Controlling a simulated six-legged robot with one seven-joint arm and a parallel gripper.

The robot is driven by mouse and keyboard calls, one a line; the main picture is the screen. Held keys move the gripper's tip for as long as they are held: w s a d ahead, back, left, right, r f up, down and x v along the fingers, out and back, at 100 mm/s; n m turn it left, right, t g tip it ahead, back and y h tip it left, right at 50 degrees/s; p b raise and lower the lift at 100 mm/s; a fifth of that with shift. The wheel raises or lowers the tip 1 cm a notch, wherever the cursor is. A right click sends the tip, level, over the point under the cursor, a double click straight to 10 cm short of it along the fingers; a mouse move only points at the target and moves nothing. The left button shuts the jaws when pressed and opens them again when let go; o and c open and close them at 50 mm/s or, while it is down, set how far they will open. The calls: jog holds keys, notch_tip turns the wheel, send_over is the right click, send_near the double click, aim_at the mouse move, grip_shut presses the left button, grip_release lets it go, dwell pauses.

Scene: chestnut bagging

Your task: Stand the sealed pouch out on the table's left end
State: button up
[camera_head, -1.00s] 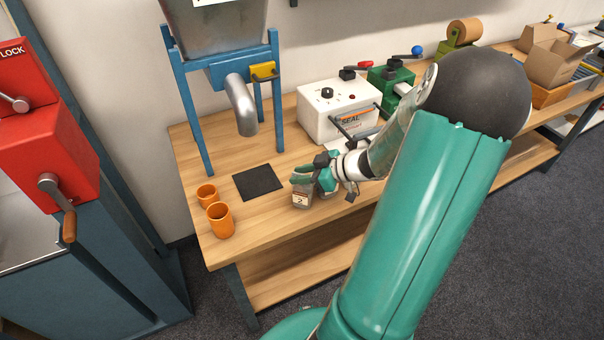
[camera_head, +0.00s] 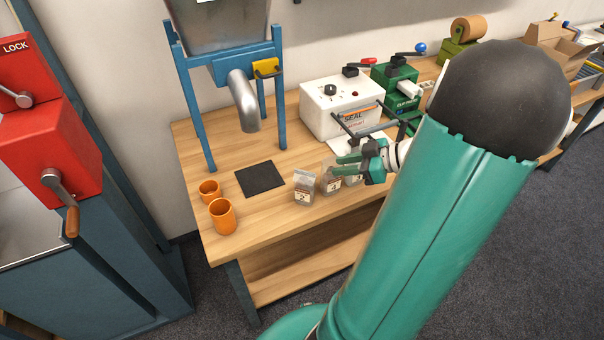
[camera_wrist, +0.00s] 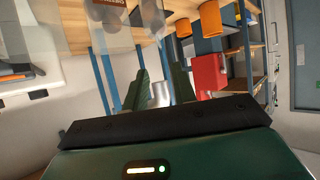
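A clear pouch (camera_head: 304,190) of brown contents with a white label stands upright near the table's front edge, right of the dark mat. A second similar pouch (camera_head: 331,183) stands just right of it, and part of another shows behind my gripper. My gripper (camera_head: 342,164) is beside and above the second pouch, fingers pointing left. In the wrist view my gripper's fingers (camera_wrist: 161,88) are apart with nothing held between them. Pouches (camera_wrist: 112,18) show at the top of the wrist view, apart from the fingers.
Two orange cups (camera_head: 222,216) stand at the table's left end, beside the dark mat (camera_head: 260,178). A blue-framed hopper with a metal spout (camera_head: 243,102) rises behind the mat. The white sealer (camera_head: 338,105) is at the back. Bare wood lies between cups and pouches.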

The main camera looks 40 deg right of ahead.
jog(key=w+a+r+m+g+h, duration=0.1)
jog(key=w+a+r+g, duration=0.15)
jog(key=a, duration=0.65)
jog(key=w+a+r+g, duration=0.15)
jog(key=a+g, duration=0.25)
jog(key=a, duration=0.4)
jog(key=s+a+r+m+h, duration=0.2)
jog(key=a+r, duration=0.2)
jog(key=a, duration=0.3)
jog(key=s+a+r+m+t+h, duration=0.1)
jog(key=s+a+r+m+h, duration=0.1)
jog(key=a, duration=0.5)
notch_tip(320, 180, up, 3)
jog(key=shift+s+a+f+m+h, duration=0.25)
jog(key=shift+s+m+h, duration=0.2)
jog(key=shift+s, duration=0.35)
jog(key=shift+t, duration=0.25)
